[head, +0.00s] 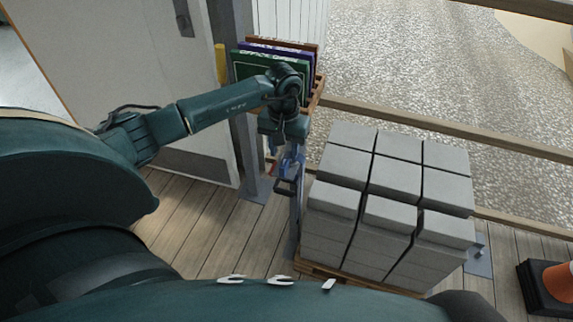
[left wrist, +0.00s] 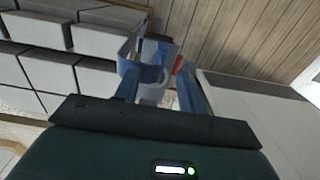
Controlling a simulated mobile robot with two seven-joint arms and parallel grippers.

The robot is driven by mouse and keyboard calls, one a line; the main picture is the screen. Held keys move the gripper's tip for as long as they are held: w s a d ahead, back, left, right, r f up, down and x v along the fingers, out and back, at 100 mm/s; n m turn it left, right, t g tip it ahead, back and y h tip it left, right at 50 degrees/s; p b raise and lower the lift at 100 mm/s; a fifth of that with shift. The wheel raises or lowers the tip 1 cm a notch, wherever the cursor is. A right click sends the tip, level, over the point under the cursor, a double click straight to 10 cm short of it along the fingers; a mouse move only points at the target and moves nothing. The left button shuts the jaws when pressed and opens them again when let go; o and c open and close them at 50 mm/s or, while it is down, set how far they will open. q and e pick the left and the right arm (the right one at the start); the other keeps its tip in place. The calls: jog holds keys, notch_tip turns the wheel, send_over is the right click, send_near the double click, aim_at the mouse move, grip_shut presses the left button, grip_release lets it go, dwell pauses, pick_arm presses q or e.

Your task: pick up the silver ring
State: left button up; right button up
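I cannot clearly make out a silver ring in either view. My left gripper (head: 287,166) hangs down beside the top of a narrow grey post (head: 295,222), left of the stacked blocks. In the left wrist view its two blue fingers (left wrist: 159,86) stand apart. A pale grey-blue, curved piece (left wrist: 153,92) shows between or just past them; I cannot tell whether it is the ring or whether the fingers touch it. A small red patch (left wrist: 179,65) shows by the right finger. My right gripper is not in view.
Grey blocks (head: 390,190) are stacked on a wooden pallet (head: 325,272) close to the right of the gripper. A door (head: 110,60) is at left, a traffic cone (head: 556,278) at far right. Plank floor (head: 200,225) is clear at left.

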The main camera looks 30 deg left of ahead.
aim_at(284, 163)
pick_arm(q)
jog(key=shift+f, duration=2.75)
jog(key=shift+c, duration=0.3)
grip_shut()
